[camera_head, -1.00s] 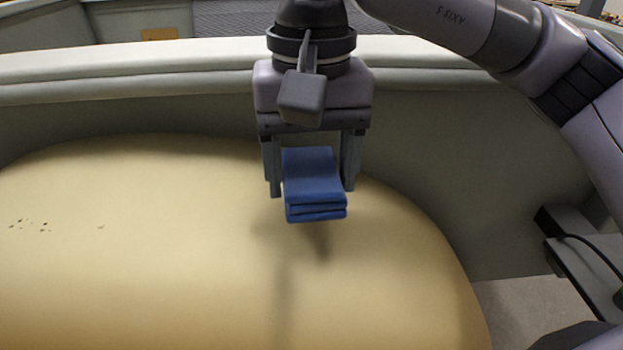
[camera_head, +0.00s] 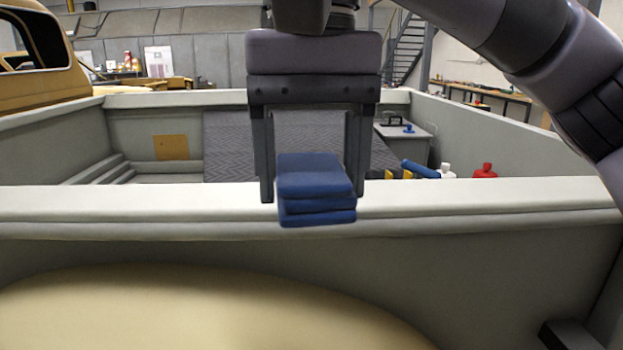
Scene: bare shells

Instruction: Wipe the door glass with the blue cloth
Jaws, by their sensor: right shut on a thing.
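The blue cloth (camera_head: 316,188) is a folded stack in the middle of the head view. My right gripper (camera_head: 314,190) points down and is shut on the cloth, its two fingers at either side. The cloth shows in front of the pale rim of a truck-bed-like shell; I cannot tell whether it touches the rim. My left gripper is not in view. The door glass cannot be made out with certainty; a yellow cab with a window opening (camera_head: 28,47) shows at the far upper left.
The pale rim (camera_head: 130,208) runs across the view, with a rounded yellow panel (camera_head: 190,315) below it. Inside the bed are a dark patterned mat (camera_head: 228,135), a grey box (camera_head: 408,145), a white bottle (camera_head: 446,171) and a red bottle (camera_head: 485,171).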

